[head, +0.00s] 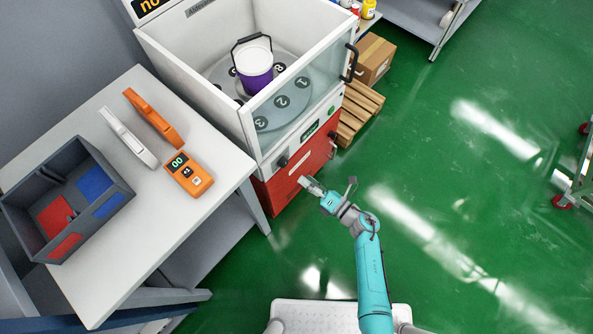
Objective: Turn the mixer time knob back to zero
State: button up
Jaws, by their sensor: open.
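The mixer (192,80) is a white open-topped cabinet with a red lower part. Its front panel has a small green-lit display (309,131). A dark knob (283,161) sits left of the display, and another small dark control (332,135) sits right of it. I cannot tell which is the time knob or read its setting. My gripper (307,184) is open and empty in front of the red lower part, below and a little right of the left knob, apparently apart from it. No knob is hidden by it.
A purple bucket (256,80) stands on the mixer's numbered turntable (285,112). A white table (130,225) at left holds a divided grey bin (110,170), orange and white handheld tools, and an orange meter (189,174). A pallet (358,113) and carton (374,58) stand right of the mixer.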

jog(key=shift+v, duration=1.8)
jog(key=shift+s, duration=0.1)
jog(key=s+d+r+m+t+h, duration=0.1)
jog(key=s+d+r+m+h, duration=0.3)
jog(key=s+r+m, duration=0.4)
jog(key=s+d+r+m+t+h, duration=0.1)
jog(key=s+d+r+m+h, duration=0.4)
jog(key=s+r+m, duration=0.4)
jog(key=s+d+r+m+t+h, duration=0.1)
jog(key=s+d+r+m+h, duration=0.4)
jog(key=s+r+m, duration=0.4)
jog(key=s+m, duration=0.6)
jog(key=m, duration=0.2)
jog(key=shift+m+t, duration=0.3)
jog(key=shift+t, duration=0.1)
jog(key=shift+s+r, duration=0.1)
jog(key=shift+s, duration=0.05)
